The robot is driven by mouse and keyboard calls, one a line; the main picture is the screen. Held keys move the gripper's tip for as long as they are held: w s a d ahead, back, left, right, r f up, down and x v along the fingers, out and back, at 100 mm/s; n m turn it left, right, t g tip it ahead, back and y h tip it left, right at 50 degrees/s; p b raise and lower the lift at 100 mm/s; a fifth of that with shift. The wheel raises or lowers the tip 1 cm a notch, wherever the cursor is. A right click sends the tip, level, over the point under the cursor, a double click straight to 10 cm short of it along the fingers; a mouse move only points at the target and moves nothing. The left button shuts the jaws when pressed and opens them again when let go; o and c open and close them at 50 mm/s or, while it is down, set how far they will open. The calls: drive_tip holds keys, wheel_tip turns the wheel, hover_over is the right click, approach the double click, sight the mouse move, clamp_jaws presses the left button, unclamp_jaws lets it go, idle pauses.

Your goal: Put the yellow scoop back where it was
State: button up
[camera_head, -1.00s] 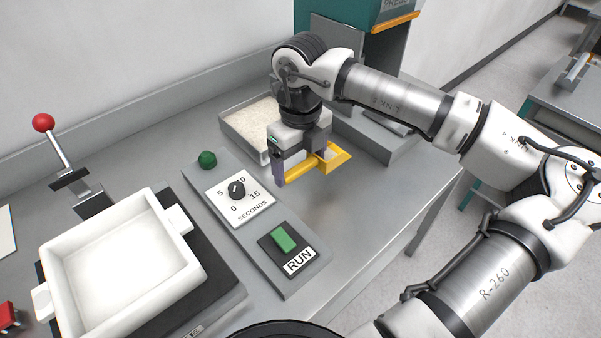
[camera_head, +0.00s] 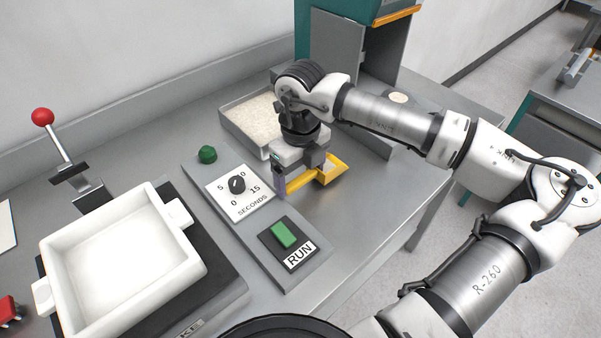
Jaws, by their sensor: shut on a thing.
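The yellow scoop (camera_head: 333,170) is at the middle of the picture, its handle between the fingers of my gripper (camera_head: 298,188) and its open bowl to the right. My gripper points down and is shut on the scoop's handle. The scoop is low over the grey bench (camera_head: 345,215), just right of the control panel. I cannot tell whether it touches the bench. Behind my gripper is a metal tray (camera_head: 232,129) filled with pale grains; my gripper and arm hide part of it.
The control panel (camera_head: 206,181) has a seconds dial (camera_head: 236,185) and a green RUN button (camera_head: 284,234). A white square dish (camera_head: 190,262) sits at the left near a red-knobbed lever (camera_head: 42,117). A teal press (camera_head: 330,40) stands behind. Bench right of the panel is clear.

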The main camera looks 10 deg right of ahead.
sight(301, 178)
drive_tip(key=shift+s+f+b, duration=0.1)
drive_tip(key=shift+f+b, duration=0.25)
drive_tip(key=shift+b, duration=0.05)
drive_tip(key=o, duration=0.9)
drive_tip(key=shift+c, duration=0.2)
drive_tip(key=shift+s, duration=0.1)
drive_tip(key=shift+f, duration=0.1)
drive_tip(key=shift+a, duration=0.1)
drive_tip(key=shift+r+p, duration=0.5)
drive_tip(key=shift+p, duration=0.25)
wheel_tip(301, 178, up, 13)
drive_tip(key=b, duration=0.1)
drive_tip(key=shift+w+f, duration=0.2)
